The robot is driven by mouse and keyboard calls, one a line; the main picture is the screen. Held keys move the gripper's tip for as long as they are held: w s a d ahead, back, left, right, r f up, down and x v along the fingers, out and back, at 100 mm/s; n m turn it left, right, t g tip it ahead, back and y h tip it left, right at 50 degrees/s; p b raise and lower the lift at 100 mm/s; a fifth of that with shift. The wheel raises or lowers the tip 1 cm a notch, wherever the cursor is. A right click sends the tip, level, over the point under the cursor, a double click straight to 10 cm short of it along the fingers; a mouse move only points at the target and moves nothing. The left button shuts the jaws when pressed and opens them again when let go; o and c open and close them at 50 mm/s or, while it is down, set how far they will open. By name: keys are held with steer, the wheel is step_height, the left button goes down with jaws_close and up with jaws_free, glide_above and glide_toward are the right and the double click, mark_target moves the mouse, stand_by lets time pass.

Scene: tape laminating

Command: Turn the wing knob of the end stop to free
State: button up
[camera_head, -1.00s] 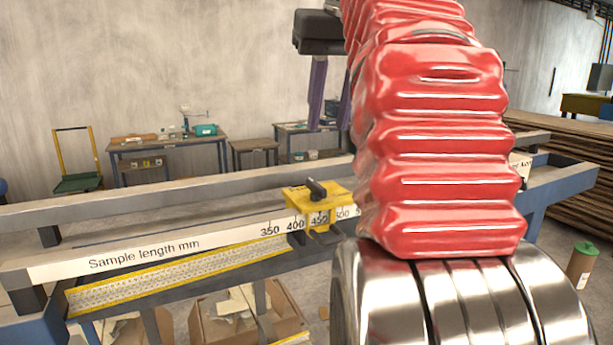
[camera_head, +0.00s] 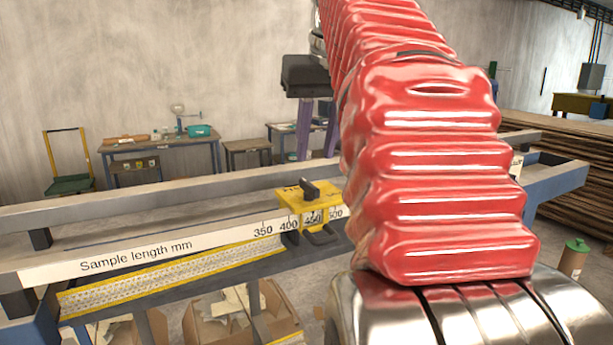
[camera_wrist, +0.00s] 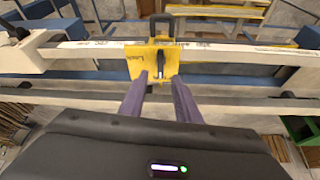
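The end stop (camera_head: 291,205) is a yellow block on the long grey rail near the 400–450 marks. Its black wing knob (camera_head: 309,188) stands on top. In the wrist view, the yellow end stop (camera_wrist: 139,66) carries lettering that seems to read "Lock" to the left of the wing knob (camera_wrist: 160,64). My gripper (camera_head: 314,156) has a black body and purple fingers, and it hangs above and behind the end stop in the head view. In the wrist view, my gripper (camera_wrist: 160,78) is open, its fingers apart and empty, with the knob in line with the gap.
The rail's white scale (camera_head: 135,257) reads "Sample length mm". A yellow-edged perforated strip (camera_head: 170,275) runs below it. Another grey beam (camera_head: 150,198) runs behind. Cardboard boxes (camera_head: 215,330) lie underneath. My red-sleeved arm covers the rail's right part. Workbenches (camera_head: 160,146) stand by the wall.

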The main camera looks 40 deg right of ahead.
mark_target(310, 183)
steer(key=x, duration=0.7)
steer(key=shift+w+f, duration=0.1)
steer(key=shift+f, duration=0.25)
steer(key=shift+c, duration=0.6)
jaws_close()
